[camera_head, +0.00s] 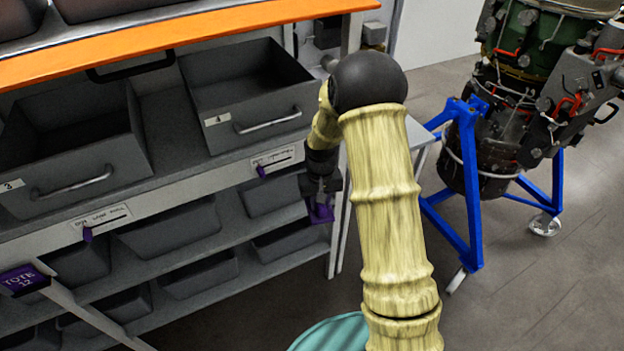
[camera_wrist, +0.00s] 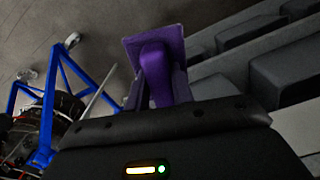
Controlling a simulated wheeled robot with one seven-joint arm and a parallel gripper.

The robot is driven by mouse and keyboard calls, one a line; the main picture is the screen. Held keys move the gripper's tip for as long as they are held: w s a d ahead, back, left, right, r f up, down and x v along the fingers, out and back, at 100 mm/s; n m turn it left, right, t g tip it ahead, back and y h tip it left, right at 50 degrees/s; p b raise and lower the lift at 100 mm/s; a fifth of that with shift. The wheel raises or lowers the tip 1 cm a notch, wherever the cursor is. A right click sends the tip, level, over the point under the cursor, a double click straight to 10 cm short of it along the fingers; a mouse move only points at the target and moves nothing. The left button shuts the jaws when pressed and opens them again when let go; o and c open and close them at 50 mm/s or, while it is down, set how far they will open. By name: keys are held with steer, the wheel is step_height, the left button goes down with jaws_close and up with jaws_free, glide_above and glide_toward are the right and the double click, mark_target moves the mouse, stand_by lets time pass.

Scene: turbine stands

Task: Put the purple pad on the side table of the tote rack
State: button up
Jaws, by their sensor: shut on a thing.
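My gripper (camera_head: 322,190) is shut on the purple pad (camera_head: 320,212) and holds it in the air in front of the tote rack's right end. The pad also shows in the wrist view (camera_wrist: 158,62), upright between the fingers, with a flat plate and a thicker ridge. The tote rack (camera_head: 200,186) fills the left of the head view, with grey totes on its shelves. The side table (camera_head: 418,132) shows as a narrow pale edge at the rack's right end. My arm hides most of it.
Grey totes (camera_head: 240,95) with handles sit open on the upper shelf under an orange top (camera_head: 170,38). A turbine on a blue wheeled stand (camera_head: 470,190) is at right. A purple TOTE 12 tag (camera_head: 22,280) is at lower left. Floor at lower right is clear.

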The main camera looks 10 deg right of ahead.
step_height(320, 180, down, 18)
steer(key=d+b, duration=0.1)
steer(key=b, duration=0.9)
steer(key=shift+d+b, duration=0.15)
steer(key=shift+b, duration=0.15)
